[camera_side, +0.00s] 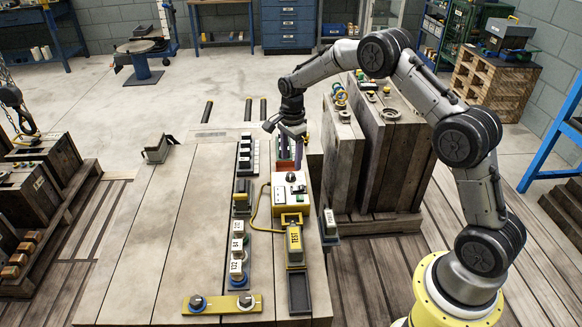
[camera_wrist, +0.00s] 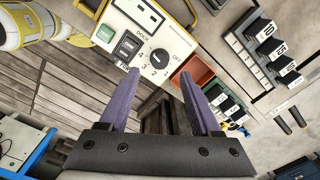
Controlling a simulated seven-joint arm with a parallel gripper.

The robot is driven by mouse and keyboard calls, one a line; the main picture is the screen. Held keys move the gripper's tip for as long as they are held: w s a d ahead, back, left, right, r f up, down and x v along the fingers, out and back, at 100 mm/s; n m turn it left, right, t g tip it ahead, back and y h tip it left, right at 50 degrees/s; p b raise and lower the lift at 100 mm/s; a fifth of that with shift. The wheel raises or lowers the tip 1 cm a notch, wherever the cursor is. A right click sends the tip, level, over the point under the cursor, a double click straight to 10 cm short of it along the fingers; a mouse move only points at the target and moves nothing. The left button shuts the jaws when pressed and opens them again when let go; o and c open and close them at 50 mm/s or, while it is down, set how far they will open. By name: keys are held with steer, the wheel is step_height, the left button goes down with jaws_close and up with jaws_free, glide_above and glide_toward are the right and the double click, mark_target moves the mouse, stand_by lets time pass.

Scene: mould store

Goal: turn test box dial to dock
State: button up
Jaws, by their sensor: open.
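The test box (camera_side: 281,199) is cream and yellow and stands on the bench in the side view. Its cream panel (camera_wrist: 185,30) fills the top middle of the wrist view. The black round dial (camera_wrist: 159,58) has a white mark, with DOCK, several numbers and OFF printed around it; the exact setting is too small to tell. The dial also shows in the side view (camera_side: 291,177). My gripper (camera_wrist: 158,76) is open and empty, its purple fingers apart below the dial in the picture. In the side view my gripper (camera_side: 291,160) hangs just behind the box, apart from the dial.
A green button (camera_wrist: 104,33) and a black switch (camera_wrist: 127,46) sit beside the dial. A red-orange bin (camera_wrist: 199,70) lies close to the right finger. A yellow TEST block (camera_side: 295,243) and a row of numbered blocks (camera_side: 237,246) stand nearby.

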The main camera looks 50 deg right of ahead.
step_height(320, 180, up, 9)
steer(key=shift+f, duration=0.15)
steer(key=shift+s+a, duration=0.1)
step_height(320, 180, up, 5)
glide_above(291, 175)
steer(key=a, duration=0.1)
steer(key=s+a+r+t, duration=0.2)
steer(key=s+r, duration=0.1)
steer(key=r, duration=0.5)
steer(key=s+a+r+n+t, duration=0.2)
steer(key=s+a+r+n, duration=0.25)
steer(key=s+r, duration=0.55)
steer(key=s+a+f+n+t, duration=0.25)
steer(key=s+n, duration=0.45)
steer(key=s, duration=1)
steer(key=s+f+n+g, duration=0.1)
steer(key=s+f+n, duration=0.4)
steer(key=f+n, duration=0.3)
steer(key=shift+s+n, duration=0.35)
